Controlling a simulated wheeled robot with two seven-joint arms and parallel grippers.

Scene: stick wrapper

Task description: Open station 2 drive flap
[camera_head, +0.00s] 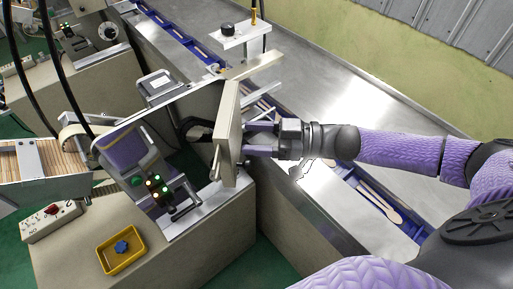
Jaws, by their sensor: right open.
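The drive flap looks to be the upright beige panel (229,132) at the right side of the near machine. It stands out from the machine, seen nearly edge-on, with a dark opening and black parts behind it on the left. My right gripper (250,139) is at the panel's right face, its fingers pointing left toward it. The gripper is open; whether its fingers touch the panel cannot be told. My left gripper is not in view.
A yellow tray (121,249) with a blue knob and a control box with a red button (53,218) sit at the lower left. A blue conveyor channel (369,187) with wooden sticks runs under my right arm. Bare metal table lies at the upper right.

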